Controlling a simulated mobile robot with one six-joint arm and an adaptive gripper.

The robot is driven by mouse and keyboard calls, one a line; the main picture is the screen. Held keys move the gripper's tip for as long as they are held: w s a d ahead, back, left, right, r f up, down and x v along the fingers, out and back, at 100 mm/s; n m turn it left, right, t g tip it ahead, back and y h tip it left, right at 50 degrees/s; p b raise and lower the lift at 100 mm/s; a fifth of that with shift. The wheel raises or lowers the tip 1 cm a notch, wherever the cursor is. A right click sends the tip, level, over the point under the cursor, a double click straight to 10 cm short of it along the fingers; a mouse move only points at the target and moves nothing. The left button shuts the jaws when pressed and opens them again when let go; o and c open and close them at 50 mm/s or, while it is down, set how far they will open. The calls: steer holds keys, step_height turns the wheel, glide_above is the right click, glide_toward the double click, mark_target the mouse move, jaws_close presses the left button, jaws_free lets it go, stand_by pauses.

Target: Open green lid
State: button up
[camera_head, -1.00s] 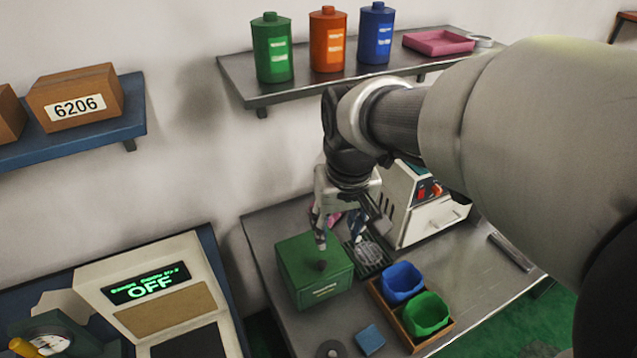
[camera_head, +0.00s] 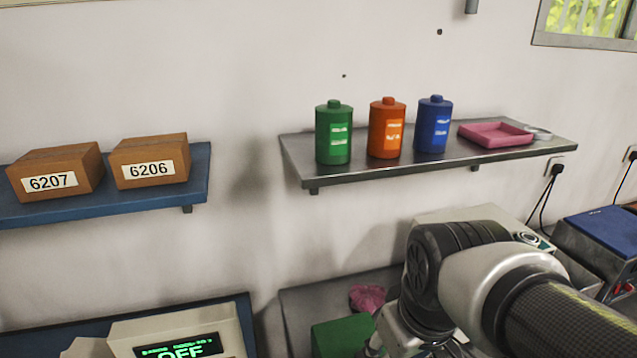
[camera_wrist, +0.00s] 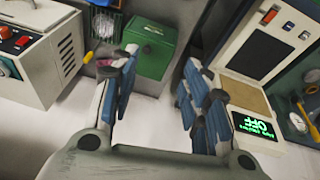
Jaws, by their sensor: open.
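The green box (camera_wrist: 155,48) with its green lid stands on the metal bench in the wrist view. It looks closed, with a small dark knob (camera_wrist: 147,49) visible on it. In the head view only a top part of the green box (camera_head: 343,337) shows at the bottom edge. My gripper (camera_wrist: 158,68) is open and empty, its fingers apart with the box beyond them, not touching it. In the head view my gripper is mostly cut off at the bottom, to the right of the box.
A white machine (camera_wrist: 38,50) with red switches and a dark wire basket (camera_wrist: 101,32) stand beside the box. A device (camera_wrist: 255,70) reading OFF stands on the other side. Green, orange and blue bottles and a pink tray (camera_head: 495,134) sit on the wall shelf (camera_head: 372,174).

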steer(key=s+m+t, duration=0.1)
steer(key=s+m, duration=0.2)
steer(key=s, duration=0.5)
steer(key=shift+r, duration=0.15)
steer(key=shift+w+m, duration=0.1)
steer(key=shift+m, duration=0.2)
steer(key=m+g+y, duration=0.2)
steer(key=m+y, duration=0.2)
steer(key=m, duration=2.1)
glide_above(361, 356)
steer(key=s+d, duration=0.4)
steer(key=d, duration=0.2)
step_height(361, 356, down, 10)
steer(key=b+x, duration=0.3)
steer(key=x, duration=0.5)
steer(key=b+x, duration=0.3)
steer(key=x, duration=0.6)
steer(key=shift+w+d, duration=0.2)
steer(key=shift+w, duration=0.05)
